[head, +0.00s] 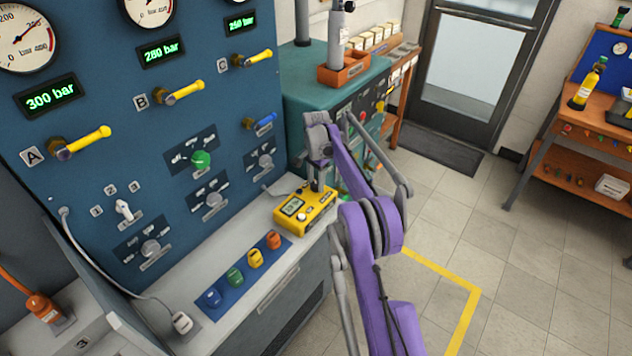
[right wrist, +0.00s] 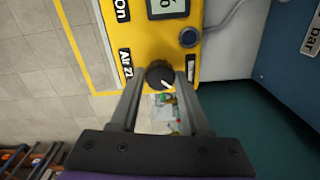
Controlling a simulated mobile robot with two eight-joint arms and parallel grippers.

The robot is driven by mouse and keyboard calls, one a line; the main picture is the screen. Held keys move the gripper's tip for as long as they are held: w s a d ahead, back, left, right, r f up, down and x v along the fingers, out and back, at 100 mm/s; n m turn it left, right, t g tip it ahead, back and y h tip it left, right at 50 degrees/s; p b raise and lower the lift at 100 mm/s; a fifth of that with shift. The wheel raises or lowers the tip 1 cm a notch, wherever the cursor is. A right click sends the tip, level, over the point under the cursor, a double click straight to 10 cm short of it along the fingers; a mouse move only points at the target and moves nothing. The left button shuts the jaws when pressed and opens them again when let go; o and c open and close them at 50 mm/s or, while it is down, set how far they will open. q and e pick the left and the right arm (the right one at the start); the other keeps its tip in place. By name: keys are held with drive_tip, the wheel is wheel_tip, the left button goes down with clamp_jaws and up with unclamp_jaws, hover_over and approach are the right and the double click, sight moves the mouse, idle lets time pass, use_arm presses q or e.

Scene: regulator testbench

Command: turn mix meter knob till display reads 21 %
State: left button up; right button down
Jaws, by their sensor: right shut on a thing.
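The yellow mix meter (head: 309,211) sits on the grey bench ledge below the blue panel. Its display (head: 292,206) is too small to read in the head view. In the right wrist view the meter (right wrist: 137,50) shows only part of its display (right wrist: 168,7), cut by the top edge, so I cannot read the full value. The black knob (right wrist: 160,74) with a white pointer is between the fingers of my right gripper (right wrist: 160,80), which is shut on it. The right gripper (head: 318,186) is at the meter's far end. My left gripper is not in view.
Several coloured caps, including a green one (head: 235,276), stand on a blue strip left of the meter. A white plug (head: 182,323) lies on the ledge. The blue panel (head: 100,90) with yellow levers rises behind. A teal cabinet (head: 300,85) stands beyond the meter.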

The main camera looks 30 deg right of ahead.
drive_tip(key=shift+n, duration=0.3)
drive_tip(key=n, duration=0.3)
drive_tip(key=shift+n, duration=0.4)
drive_tip(key=n, duration=0.4)
drive_tip(key=shift+n, duration=0.3)
drive_tip(key=n, duration=0.8)
drive_tip(key=shift+n, duration=0.3)
drive_tip(key=shift+c, duration=1.9)
unclamp_jaws()
